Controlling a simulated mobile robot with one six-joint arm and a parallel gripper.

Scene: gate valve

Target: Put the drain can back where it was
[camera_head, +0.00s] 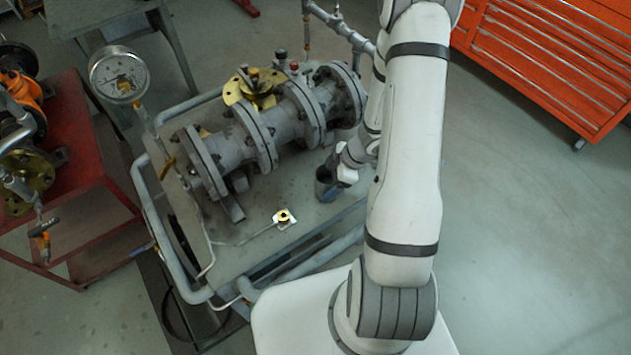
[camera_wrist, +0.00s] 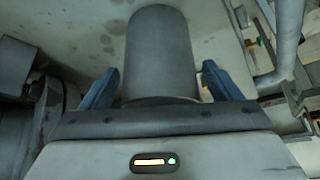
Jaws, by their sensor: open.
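The drain can (camera_head: 325,187) is a dark grey cylinder standing on the grey bench (camera_head: 255,205), near its right edge and below the valve pipe. My gripper (camera_head: 342,172) is right beside it, partly hidden by my arm in the head view. In the wrist view the can (camera_wrist: 160,35) lies between the two blue fingers of my gripper (camera_wrist: 160,72). The fingers are open, with a visible gap on each side of the can. The can's lower part in the wrist view is hidden behind the gripper body.
The flanged valve assembly (camera_head: 255,140) lies along the bench behind the can. A pressure gauge (camera_head: 119,75) rises at left. A small yellow-and-white fitting (camera_head: 284,218) sits on the bench left of the can. A red cart (camera_head: 75,190) and an orange tool cabinet (camera_head: 560,60) stand farther off.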

